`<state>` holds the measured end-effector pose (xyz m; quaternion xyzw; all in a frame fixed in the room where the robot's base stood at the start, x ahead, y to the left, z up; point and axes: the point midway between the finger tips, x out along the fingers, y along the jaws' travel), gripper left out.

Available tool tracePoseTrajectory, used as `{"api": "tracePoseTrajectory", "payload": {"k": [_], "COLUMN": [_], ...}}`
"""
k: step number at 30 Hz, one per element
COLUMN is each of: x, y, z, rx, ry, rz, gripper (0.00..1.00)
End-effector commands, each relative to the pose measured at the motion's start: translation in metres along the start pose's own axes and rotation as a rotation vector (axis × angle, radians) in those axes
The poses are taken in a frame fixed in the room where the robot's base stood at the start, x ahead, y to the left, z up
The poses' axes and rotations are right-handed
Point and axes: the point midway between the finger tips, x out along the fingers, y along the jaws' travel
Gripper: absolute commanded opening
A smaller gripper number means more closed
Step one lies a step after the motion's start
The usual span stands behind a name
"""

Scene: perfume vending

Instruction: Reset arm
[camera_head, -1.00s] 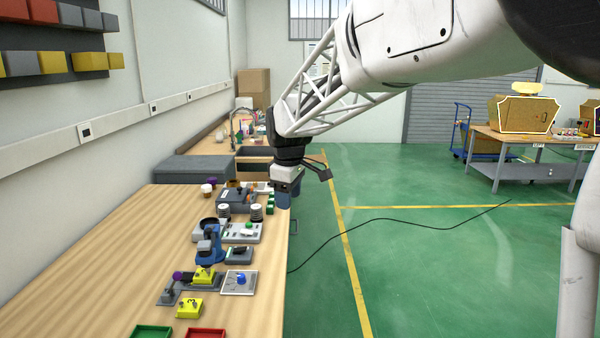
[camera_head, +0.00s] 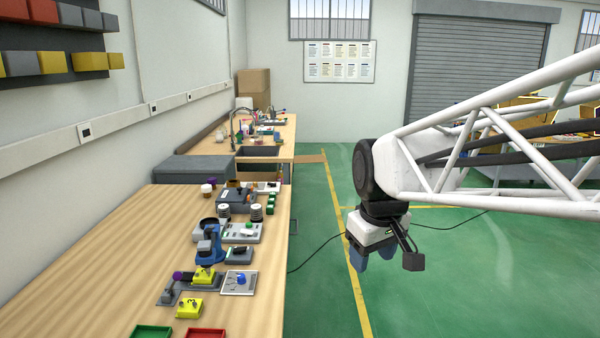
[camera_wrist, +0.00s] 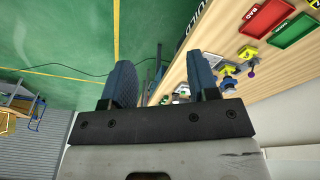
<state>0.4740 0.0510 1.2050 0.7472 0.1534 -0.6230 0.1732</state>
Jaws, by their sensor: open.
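My gripper (camera_head: 372,258) hangs over the green floor to the right of the wooden workbench (camera_head: 110,255), clear of it. Its two blue fingers are apart with nothing between them. In the wrist view my gripper (camera_wrist: 160,88) also shows open and empty, with the floor and the bench edge beyond the fingers. My arm reaches in from the right side of the head view.
On the bench stand a blue device (camera_head: 209,245), yellow blocks (camera_head: 189,306), a green tray (camera_head: 151,332) and a red tray (camera_head: 205,333). A sink counter (camera_head: 270,165) lies beyond. A black cable (camera_head: 320,245) runs over the floor. The floor right of the bench is open.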

Motion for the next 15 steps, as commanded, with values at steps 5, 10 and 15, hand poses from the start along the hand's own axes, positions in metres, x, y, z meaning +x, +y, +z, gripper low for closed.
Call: {"api": "tracePoseTrajectory", "payload": {"k": [5, 10, 15], "x": [0.005, 0.013, 0.024], "y": [-0.004, -0.01, -0.017], "z": [0.051, 0.096, 0.137], "rx": [0.131, 0.256, 0.371], "ry": [0.012, 0.026, 0.037], "rz": [0.011, 0.021, 0.029], "gripper": [0.54, 0.54, 0.54]}}
